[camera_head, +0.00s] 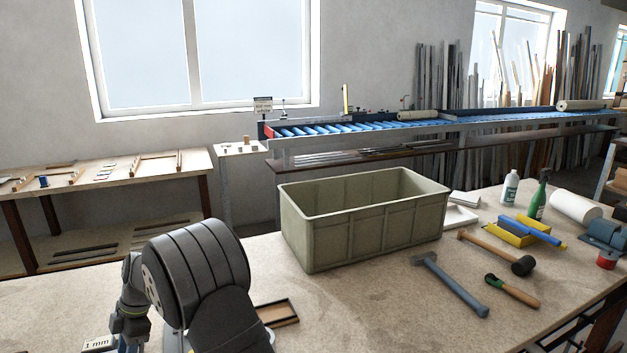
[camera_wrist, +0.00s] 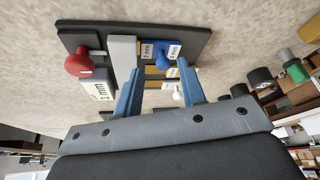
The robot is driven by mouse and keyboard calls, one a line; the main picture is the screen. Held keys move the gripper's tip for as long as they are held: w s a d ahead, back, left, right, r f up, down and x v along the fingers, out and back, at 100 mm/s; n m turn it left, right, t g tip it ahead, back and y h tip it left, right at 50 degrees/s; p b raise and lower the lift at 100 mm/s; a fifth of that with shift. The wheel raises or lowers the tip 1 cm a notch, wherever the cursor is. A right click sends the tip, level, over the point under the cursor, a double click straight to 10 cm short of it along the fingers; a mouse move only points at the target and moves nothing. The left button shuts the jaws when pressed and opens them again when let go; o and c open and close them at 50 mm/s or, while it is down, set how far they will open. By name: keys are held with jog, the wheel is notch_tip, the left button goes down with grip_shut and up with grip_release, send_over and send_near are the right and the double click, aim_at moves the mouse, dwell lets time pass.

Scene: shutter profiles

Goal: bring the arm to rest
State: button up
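My gripper (camera_wrist: 160,68) shows in the wrist view with its two blue fingers spread apart. No object is visibly clamped between them. Beyond the fingertips is a dark board (camera_wrist: 190,35) holding labelled pieces: a grey block marked 1 mm (camera_wrist: 97,90), a red knob (camera_wrist: 77,63), a pale bar (camera_wrist: 122,55) and a blue piece (camera_wrist: 165,58). I cannot tell whether the fingers touch anything. In the head view, my arm is folded at the lower left and hides most of the gripper.
A green-grey crate (camera_head: 345,237) stands on the workbench (camera_head: 350,310). A small dark tray (camera_head: 278,313) lies beside my arm. Hammers, including a grey one (camera_head: 450,284), a green bottle (camera_head: 539,195) and a white roll (camera_head: 575,208) lie or stand at right. The front middle of the bench is clear.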

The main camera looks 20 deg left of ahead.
jog(key=shift+s+f, duration=0.2)
jog(key=shift+f, duration=0.25)
jog(key=shift+r, duration=0.15)
jog(key=v, duration=1.7)
jog(key=x, duration=1.7)
jog(key=shift+s+d, duration=0.5)
jog(key=shift+s, duration=0.1)
